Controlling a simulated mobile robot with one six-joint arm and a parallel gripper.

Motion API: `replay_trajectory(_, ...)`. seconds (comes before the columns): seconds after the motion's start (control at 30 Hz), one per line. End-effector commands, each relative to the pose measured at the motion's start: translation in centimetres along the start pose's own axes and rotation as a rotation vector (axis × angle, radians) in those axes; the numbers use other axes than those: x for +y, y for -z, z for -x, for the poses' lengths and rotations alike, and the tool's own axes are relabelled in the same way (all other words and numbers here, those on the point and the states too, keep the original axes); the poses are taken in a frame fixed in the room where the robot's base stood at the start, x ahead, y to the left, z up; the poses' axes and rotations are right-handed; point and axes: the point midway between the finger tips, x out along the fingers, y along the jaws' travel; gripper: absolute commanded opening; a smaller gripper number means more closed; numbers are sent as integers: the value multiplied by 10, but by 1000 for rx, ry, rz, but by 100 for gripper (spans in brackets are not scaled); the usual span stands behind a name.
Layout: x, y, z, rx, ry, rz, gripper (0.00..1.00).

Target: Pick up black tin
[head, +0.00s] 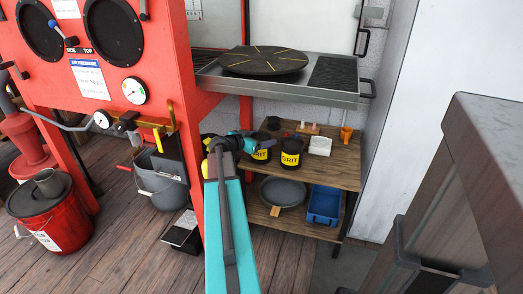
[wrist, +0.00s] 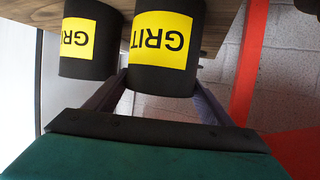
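Two black tins with yellow GRIT labels stand side by side on the upper wooden shelf. In the head view, the left tin (head: 261,155) is partly covered by my gripper (head: 262,142), and the right tin (head: 291,158) stands clear beside it. The wrist view is upside down. There the left tin (wrist: 165,82) fills the space between the spread fingers of my gripper (wrist: 160,88), with one finger along each side. I cannot tell whether the fingers touch it. The right tin (wrist: 88,65) is outside the fingers.
A white block (head: 320,145) and small parts share the wooden shelf (head: 335,172). Below are a dark pan (head: 283,191) and a blue bin (head: 324,204). A metal tray with a black disc (head: 263,61) overhangs. The red cabinet frame (head: 190,130) stands left.

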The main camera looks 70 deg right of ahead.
Motion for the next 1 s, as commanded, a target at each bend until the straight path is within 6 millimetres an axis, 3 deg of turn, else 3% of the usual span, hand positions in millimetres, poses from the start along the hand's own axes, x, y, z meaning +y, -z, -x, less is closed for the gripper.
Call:
replay_trajectory(0.07, 0, 0, 0, 0, 0, 0, 61)
replay_trajectory(0.4, -1, 0, 0, 0, 1, 0, 5)
replay_trajectory(0.77, -1, 4, 2, 4, 2, 1, 5)
replay_trajectory(1.0, -1, 18, 8, 4, 3, 0, 5)
